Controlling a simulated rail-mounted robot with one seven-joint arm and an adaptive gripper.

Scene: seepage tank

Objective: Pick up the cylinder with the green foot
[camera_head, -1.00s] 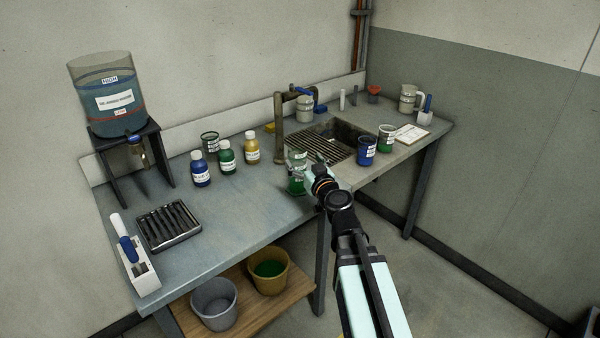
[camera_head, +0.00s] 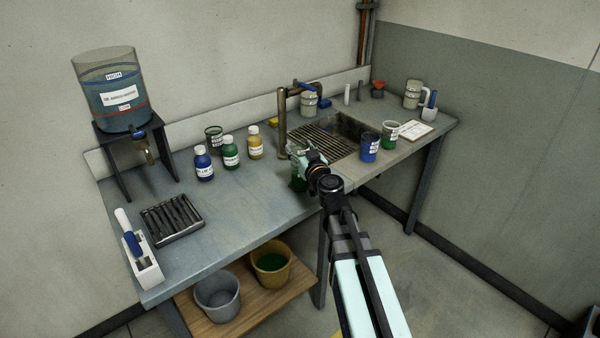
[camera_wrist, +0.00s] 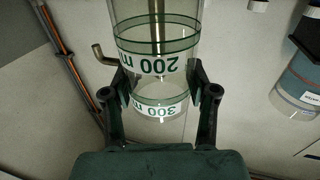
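The cylinder with the green foot (camera_head: 299,184) stands near the front edge of the bench, just left of the sink; my arm partly hides it. In the wrist view it is a clear tube (camera_wrist: 158,85) with green bands and upside-down 200 and 300 ml marks. Its foot is outside that view. My gripper (camera_head: 303,156) is at the upper part of the cylinder. In the wrist view its fingers (camera_wrist: 158,82) lie on both sides of the tube, very close to the walls. I cannot tell whether they press on it.
A standing pipe (camera_head: 282,120) is close behind the cylinder, beside the sink grate (camera_head: 325,138). Blue (camera_head: 369,147) and green (camera_head: 390,134) cups stand to the right. Several capped bottles (camera_head: 230,153) stand to the left.

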